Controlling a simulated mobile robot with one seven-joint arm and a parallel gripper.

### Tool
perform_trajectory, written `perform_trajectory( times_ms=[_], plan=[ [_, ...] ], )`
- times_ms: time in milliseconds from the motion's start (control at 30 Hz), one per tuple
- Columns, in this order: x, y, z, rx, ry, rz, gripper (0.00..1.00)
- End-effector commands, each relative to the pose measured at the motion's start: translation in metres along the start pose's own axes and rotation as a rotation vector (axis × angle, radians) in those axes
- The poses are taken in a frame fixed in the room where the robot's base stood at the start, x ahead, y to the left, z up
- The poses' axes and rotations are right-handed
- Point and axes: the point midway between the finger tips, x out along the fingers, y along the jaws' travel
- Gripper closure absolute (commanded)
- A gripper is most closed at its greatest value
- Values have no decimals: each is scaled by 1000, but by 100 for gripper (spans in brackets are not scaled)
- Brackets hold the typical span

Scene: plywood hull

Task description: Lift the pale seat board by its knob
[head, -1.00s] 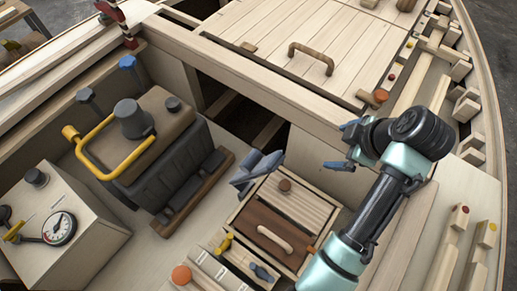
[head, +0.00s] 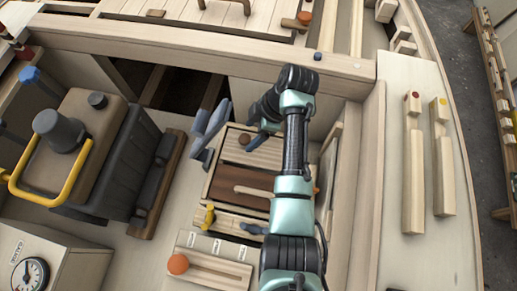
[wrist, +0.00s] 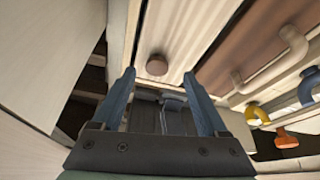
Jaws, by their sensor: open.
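The pale seat board (head: 236,152) is a ribbed panel in a wooden frame, in front of the crossbeam. Its round brown knob (head: 244,139) stands near its far side. In the wrist view the board (wrist: 188,28) fills the upper middle, and the knob (wrist: 157,65) shows between the two blue fingertips, with no contact visible. My gripper (head: 252,127) is open and empty, close to the knob in the head view. It also shows open in the wrist view (wrist: 158,73). My arm hides part of the board's right side in the head view.
A dark board (head: 228,181) with a pale bar handle adjoins the seat board. A grey-blue lever (head: 209,125) stands close on the left, beside a dark engine block (head: 110,165). The crossbeam (head: 180,47) rises behind. Yellow and orange knobs lie nearer.

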Motion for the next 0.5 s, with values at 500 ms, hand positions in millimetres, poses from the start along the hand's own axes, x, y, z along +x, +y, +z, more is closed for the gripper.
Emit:
perform_trajectory(
  times_ms=[500],
  plan=[
    [35, 3, -1, 2, -1, 3, 24]
  ],
)
